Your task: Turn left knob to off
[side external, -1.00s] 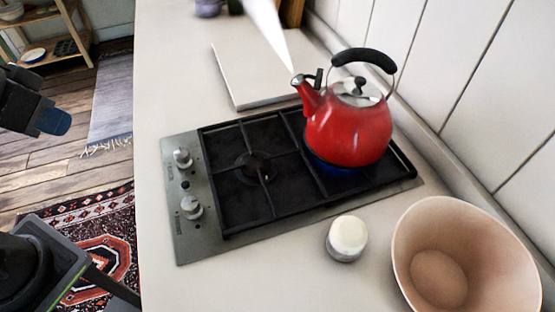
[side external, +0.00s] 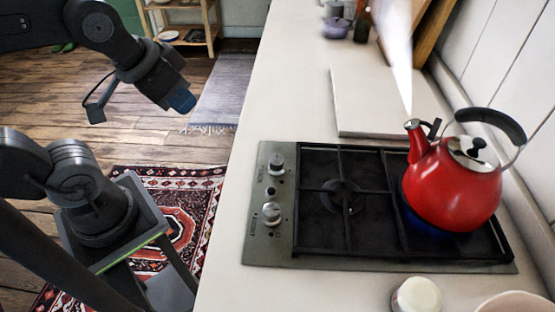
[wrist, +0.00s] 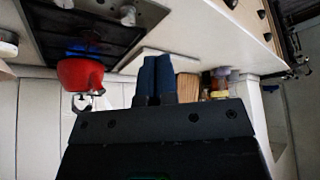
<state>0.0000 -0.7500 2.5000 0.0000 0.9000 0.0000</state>
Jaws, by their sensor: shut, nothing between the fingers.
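The gas hob (side external: 281,246) is set in the counter. Two silver knobs stand on its left strip, a far one (side external: 276,163) and a near one (side external: 271,213). Both also show at the top of the wrist view, one at its edge (wrist: 63,3) and one further right (wrist: 128,15). A blue flame (side external: 428,228) burns under the red kettle (side external: 455,190), which steams. My gripper (side external: 183,101) has blue fingertips and hangs left of the counter, apart from the knobs. In the wrist view its fingers (wrist: 156,80) are together and empty. Exact knob angles are too small to tell.
A pale board (side external: 375,100) lies behind the hob. A cream-topped jar (side external: 416,296) and a bowl (side external: 515,302) stand in front. The counter strip left of the knobs is clear. Purple pots (side external: 337,27) stand at the back.

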